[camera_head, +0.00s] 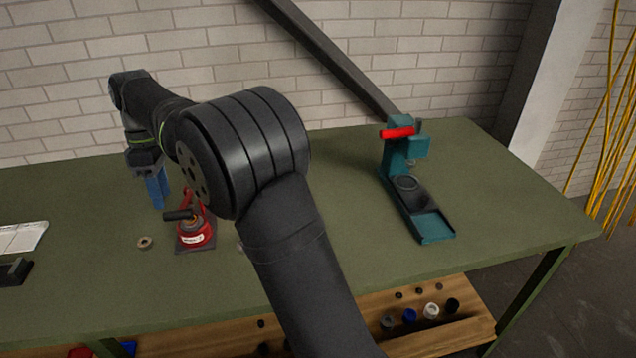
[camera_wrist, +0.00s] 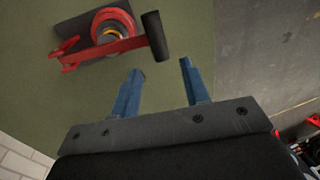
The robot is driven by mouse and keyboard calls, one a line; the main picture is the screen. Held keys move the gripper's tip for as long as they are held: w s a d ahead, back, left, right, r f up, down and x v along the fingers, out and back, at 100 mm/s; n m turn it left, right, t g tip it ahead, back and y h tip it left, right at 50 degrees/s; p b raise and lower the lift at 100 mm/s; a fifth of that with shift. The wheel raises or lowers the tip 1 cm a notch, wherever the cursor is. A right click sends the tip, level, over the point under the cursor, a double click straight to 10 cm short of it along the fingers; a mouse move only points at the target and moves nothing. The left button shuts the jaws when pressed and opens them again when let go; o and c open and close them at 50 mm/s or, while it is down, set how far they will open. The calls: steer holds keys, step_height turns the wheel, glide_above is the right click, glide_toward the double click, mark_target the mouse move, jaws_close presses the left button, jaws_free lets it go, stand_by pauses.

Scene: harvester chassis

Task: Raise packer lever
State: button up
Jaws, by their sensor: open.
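A red device (camera_head: 196,232) on a dark base stands on the green table, with a red lever arm that ends in a black cylindrical handle (camera_head: 179,214). In the wrist view the red lever arm (camera_wrist: 103,50) runs across the device to the black handle (camera_wrist: 155,36). My gripper (camera_head: 158,190) has blue fingers pointing down, behind and to the left of the device. In the wrist view the gripper (camera_wrist: 161,70) is open and empty; the handle lies beyond the fingertips, with a visible gap. My arm covers the area right of the device in the head view.
A teal press (camera_head: 394,168) with a red handle stands on the table's right. A small ring (camera_head: 144,243) lies left of the red device. A white item (camera_head: 22,237) and a dark block (camera_head: 14,273) are at the left edge. A brick wall rises behind.

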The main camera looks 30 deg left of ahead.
step_height(320, 180, up, 7)
steer(key=w, duration=0.2)
steer(key=w+d+f+m, duration=0.3)
steer(key=w+d+m, duration=0.1)
steer(key=w+d, duration=0.3)
steer(key=w+d+f+m+g, duration=0.1)
steer(key=w+d+f+m, duration=0.2)
steer(key=w+d, duration=0.3)
steer(key=w+d+f+m, duration=0.3)
steer(key=w+d+m, duration=0.2)
steer(key=d, duration=0.7)
steer(key=shift+w+f+m+g+h, duration=0.3)
steer(key=shift+w+m, duration=0.1)
steer(key=shift+w, duration=0.95)
